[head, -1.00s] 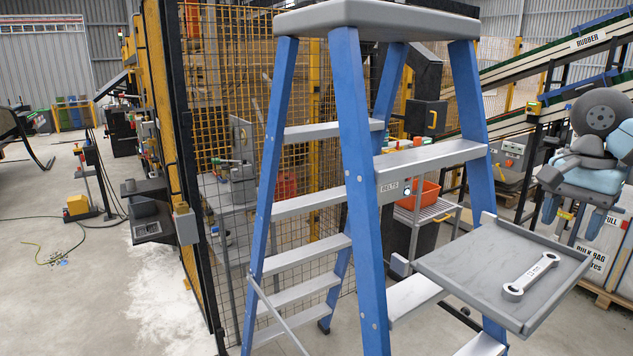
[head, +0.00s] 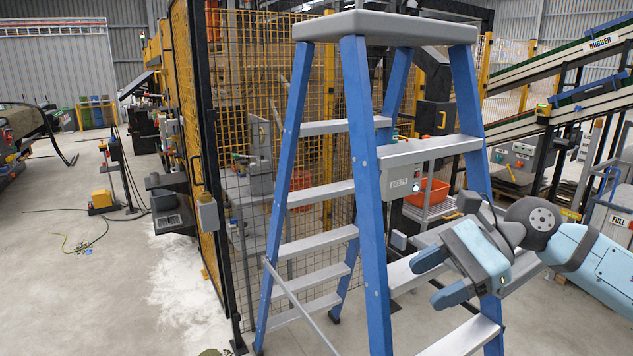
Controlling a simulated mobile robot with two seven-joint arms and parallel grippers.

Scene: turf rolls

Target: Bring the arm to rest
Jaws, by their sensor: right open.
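My right arm reaches in from the right edge, in front of the blue stepladder (head: 367,200). Its light-blue and dark-grey gripper (head: 437,278) points left and down, with its two fingers apart and nothing seen between them. The gripper overlaps the ladder's right-hand legs in the picture; I cannot tell whether it touches them. The grey tray and the wrench seen earlier by the ladder are hidden behind my arm or too unclear to make out. My left gripper is not in view.
A yellow-framed mesh fence (head: 240,130) stands behind the ladder. Conveyors (head: 560,105) rise at the right. The floor at the left is mostly open.

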